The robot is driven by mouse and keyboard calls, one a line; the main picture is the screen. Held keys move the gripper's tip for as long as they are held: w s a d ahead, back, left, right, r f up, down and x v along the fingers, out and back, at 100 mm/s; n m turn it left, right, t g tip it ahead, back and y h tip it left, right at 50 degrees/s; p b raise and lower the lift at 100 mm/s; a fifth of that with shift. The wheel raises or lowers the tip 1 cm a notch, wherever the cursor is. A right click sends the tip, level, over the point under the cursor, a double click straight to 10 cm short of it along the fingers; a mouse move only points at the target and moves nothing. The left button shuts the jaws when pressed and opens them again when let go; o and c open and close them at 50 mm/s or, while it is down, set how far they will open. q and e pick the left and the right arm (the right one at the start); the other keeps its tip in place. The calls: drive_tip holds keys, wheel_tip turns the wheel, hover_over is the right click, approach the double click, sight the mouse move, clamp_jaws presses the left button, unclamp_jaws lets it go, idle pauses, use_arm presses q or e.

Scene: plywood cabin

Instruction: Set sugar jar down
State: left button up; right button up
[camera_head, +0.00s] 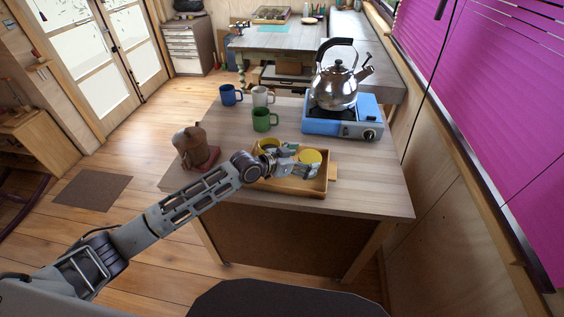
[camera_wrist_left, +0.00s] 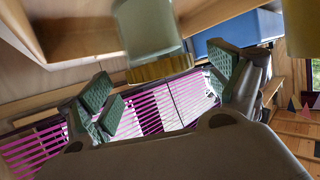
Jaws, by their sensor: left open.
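A jar with a yellow lid (camera_head: 310,156) stands in the wooden tray (camera_head: 290,188) on the table, and a second yellow-lidded jar (camera_head: 268,145) is at the tray's back left. I cannot tell from labels which holds sugar. My left gripper (camera_head: 302,163) is open, low over the tray beside the first jar. In the left wrist view, which looks upside down, a pale jar with a gold lid (camera_wrist_left: 160,68) is ahead between the spread fingers of the gripper (camera_wrist_left: 170,88), with gaps at the sides. Part of another yellow thing (camera_wrist_left: 302,28) shows at the right edge.
A blue stove (camera_head: 340,122) with a steel kettle (camera_head: 336,90) stands behind the tray. Blue (camera_head: 230,95), white (camera_head: 263,96) and green (camera_head: 264,120) mugs stand at the back left. The table's front right is bare.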

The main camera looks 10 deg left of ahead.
use_arm(q)
drive_tip(key=b+v, duration=0.1)
drive_tip(key=v, duration=0.9)
idle(0.3)
